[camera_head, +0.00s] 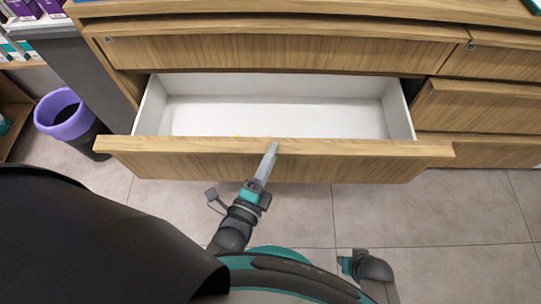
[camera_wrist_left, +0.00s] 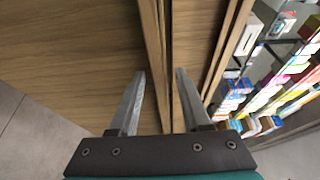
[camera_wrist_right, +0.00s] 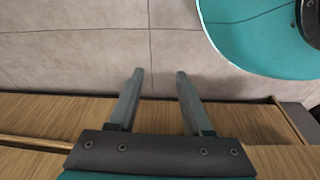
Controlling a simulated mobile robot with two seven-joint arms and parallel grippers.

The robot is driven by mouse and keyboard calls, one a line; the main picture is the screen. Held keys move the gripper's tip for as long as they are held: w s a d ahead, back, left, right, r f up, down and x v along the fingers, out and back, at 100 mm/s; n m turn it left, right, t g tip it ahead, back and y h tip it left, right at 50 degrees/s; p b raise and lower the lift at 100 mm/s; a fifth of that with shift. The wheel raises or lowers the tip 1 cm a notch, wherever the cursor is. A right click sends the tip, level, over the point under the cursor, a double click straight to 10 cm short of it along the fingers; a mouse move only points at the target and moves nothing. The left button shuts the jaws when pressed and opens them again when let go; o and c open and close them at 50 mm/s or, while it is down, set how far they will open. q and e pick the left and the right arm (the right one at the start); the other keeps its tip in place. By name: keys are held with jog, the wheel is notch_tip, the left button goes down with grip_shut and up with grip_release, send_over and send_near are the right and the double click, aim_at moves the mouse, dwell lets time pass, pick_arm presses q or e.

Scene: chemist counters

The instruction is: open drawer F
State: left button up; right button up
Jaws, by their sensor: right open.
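A wide wooden drawer (camera_head: 280,162) stands pulled out from the counter, its white interior (camera_head: 270,117) exposed and apparently empty. I can read no letter on its front, so I cannot confirm that it is drawer F. My left gripper (camera_head: 271,147) is at the middle of its front, with the tips at the top edge. In the left wrist view, the left fingers (camera_wrist_left: 160,75) are apart on either side of wooden edges; contact is unclear. My right gripper (camera_wrist_right: 160,75) is open and empty, pointing over floor, with wooden fronts low in its view.
A closed drawer (camera_head: 280,52) sits above the open one. More closed drawers (camera_head: 475,110) are at the right. A purple-rimmed bin (camera_head: 65,117) stands at the left. Tiled floor (camera_head: 440,215) is clear at the lower right. Stocked shelves (camera_wrist_left: 275,75) show in the left wrist view.

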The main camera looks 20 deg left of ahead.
pick_arm(q)
jog(key=shift+s, duration=0.1)
dwell(0.3)
jog(key=s, duration=0.5)
jog(key=s+a+p, duration=0.1)
jog(key=s, duration=0.4)
jog(key=s+p, duration=0.1)
jog(key=s, duration=0.4)
jog(key=shift+a, duration=0.35)
pick_arm(e)
jog(key=s+d+f, duration=0.2)
jog(key=s+f, duration=0.1)
jog(key=shift+d, duration=0.2)
